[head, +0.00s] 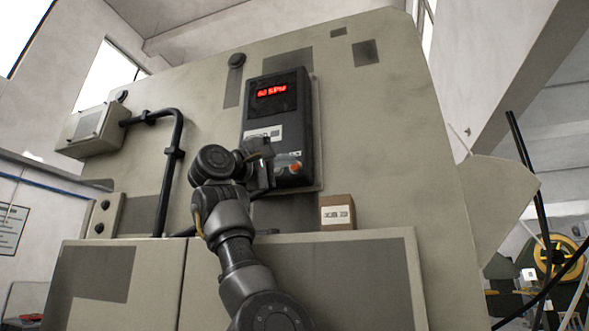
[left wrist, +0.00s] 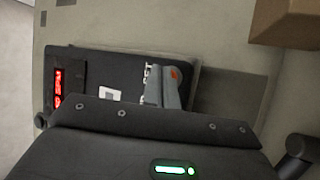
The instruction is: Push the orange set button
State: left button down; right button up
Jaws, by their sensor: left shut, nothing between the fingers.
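The orange button (head: 295,167) is on the lower right of a dark control panel (head: 290,122) with a lit red display (head: 271,91). My left gripper (head: 268,165) is shut and empty, in front of the panel's lower part, just left of the button in the head view. In the left wrist view, the shut fingers (left wrist: 163,86) reach over the panel, and a small part of the orange button (left wrist: 175,73) shows beside their tips. I cannot tell whether the fingertips touch it. My right gripper is not in view.
The panel is on a large beige machine housing (head: 390,130). A small cardboard box (head: 337,212) stands on the ledge below and right of the panel; it also shows in the left wrist view (left wrist: 287,24). A black pipe (head: 168,185) runs down on the left.

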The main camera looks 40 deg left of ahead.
pick_arm(q)
jog(key=shift+s, duration=0.1)
jog(key=s+b, duration=0.1)
jog(key=s+d+b, duration=0.1)
jog(key=s, duration=0.1)
jog(key=s+b, duration=0.1)
jog(key=shift+s+d, duration=0.25)
jog(key=shift+d, duration=0.1)
dwell(0.9)
